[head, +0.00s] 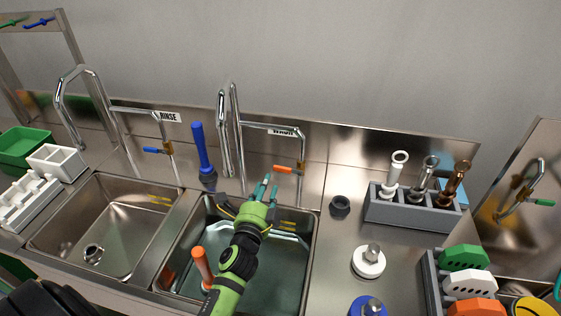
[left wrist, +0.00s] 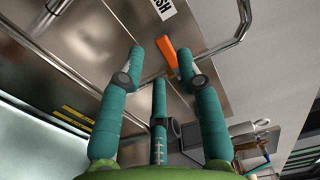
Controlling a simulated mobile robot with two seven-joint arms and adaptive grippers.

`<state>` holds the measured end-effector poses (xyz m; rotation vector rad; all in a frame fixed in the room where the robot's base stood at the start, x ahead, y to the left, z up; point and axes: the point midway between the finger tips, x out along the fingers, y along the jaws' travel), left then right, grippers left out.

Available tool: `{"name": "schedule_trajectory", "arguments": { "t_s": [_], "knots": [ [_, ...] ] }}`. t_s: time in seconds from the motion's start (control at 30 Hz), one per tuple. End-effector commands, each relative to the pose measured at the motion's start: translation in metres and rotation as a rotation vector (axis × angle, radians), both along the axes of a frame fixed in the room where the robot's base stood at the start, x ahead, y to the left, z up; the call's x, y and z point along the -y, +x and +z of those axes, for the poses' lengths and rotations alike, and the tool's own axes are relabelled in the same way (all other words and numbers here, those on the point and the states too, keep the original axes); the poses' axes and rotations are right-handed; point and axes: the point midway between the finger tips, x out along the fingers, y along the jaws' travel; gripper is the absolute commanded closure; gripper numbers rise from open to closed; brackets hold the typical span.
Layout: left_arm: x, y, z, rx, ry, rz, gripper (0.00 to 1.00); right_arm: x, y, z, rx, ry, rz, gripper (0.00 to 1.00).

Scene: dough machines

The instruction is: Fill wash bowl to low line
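The wash bowl (head: 309,262) is the right-hand sink, under a WASH label (head: 283,132). A pale teal, water-like surface shows inside it; my arm hides part. Yellow marks (head: 292,228) sit on its back wall; they also show in the left wrist view (left wrist: 72,117). The orange tap lever (head: 283,169) is on the pipe behind the bowl. My left gripper (head: 263,187) has its teal fingers spread, just in front of and below the lever. In the left wrist view, the orange lever (left wrist: 171,57) appears between the fingertips (left wrist: 158,68). My right gripper is not in view.
The rinse sink (head: 112,225) with a blue lever (head: 152,150) is at left. A blue-handled tool (head: 200,147) stands behind the bowls. An orange handle (head: 202,265) stands at the bowl's left. A grey rack (head: 405,213) and white knobbed piece (head: 368,262) occupy the right counter.

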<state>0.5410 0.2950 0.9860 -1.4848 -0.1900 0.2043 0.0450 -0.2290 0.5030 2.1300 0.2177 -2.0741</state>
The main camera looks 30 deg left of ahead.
Motion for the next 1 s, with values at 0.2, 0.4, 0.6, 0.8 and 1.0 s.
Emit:
{"name": "schedule_trajectory", "arguments": {
  "t_s": [0.2, 0.4, 0.6, 0.8, 1.0],
  "knots": [
    [-0.004, 0.018, 0.000, 0.002, 0.000, -0.001, 0.65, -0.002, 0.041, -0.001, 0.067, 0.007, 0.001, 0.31],
    [-0.009, 0.033, 0.000, 0.001, -0.001, -0.001, 0.65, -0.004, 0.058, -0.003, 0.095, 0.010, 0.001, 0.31],
    [-0.013, 0.049, -0.001, 0.001, -0.001, 0.000, 0.65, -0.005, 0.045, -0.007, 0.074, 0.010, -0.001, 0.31],
    [-0.017, 0.064, 0.001, 0.003, -0.001, 0.001, 0.65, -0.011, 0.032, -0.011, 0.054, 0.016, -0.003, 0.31],
    [-0.017, 0.065, 0.001, 0.003, -0.001, 0.000, 0.65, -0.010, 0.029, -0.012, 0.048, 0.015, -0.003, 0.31]
  ]
}}
